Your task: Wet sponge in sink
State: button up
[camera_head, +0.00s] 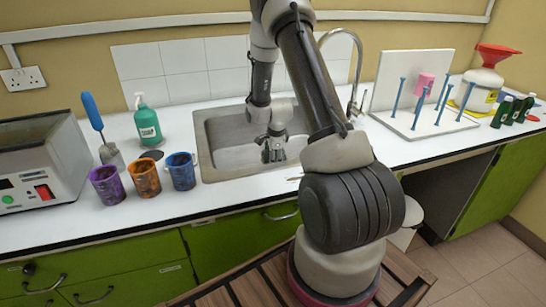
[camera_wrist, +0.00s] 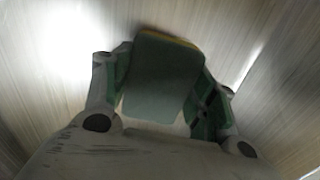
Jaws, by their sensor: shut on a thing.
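The sink (camera_head: 212,128) is a steel basin set in the white counter. My gripper (camera_head: 272,155) reaches down into the sink basin in the head view. In the wrist view my gripper (camera_wrist: 163,90) is shut on a sponge (camera_wrist: 160,78), which has a dark green face and a thin yellow edge. The sponge sits between the two green-padded fingers, with brushed steel behind it. In the head view the sponge is too small or hidden to make out. The tap (camera_head: 352,60) curves up behind the sink, partly behind my arm. I cannot tell whether water runs or whether the sponge is wet.
A soap bottle (camera_head: 147,122), a blue-handled brush (camera_head: 95,115) and purple (camera_head: 107,186), orange (camera_head: 144,178) and blue (camera_head: 181,171) cups stand left of the sink. A white peg rack (camera_head: 425,122) and a red-topped container (camera_head: 483,88) stand right.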

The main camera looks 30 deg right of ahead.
notch_tip(320, 180, up, 19)
dwell(1.7)
dwell(2.0)
notch_tip(320, 180, up, 4)
jog(key=shift+f, duration=0.1)
jog(key=shift+d, duration=0.1)
dwell(0.8)
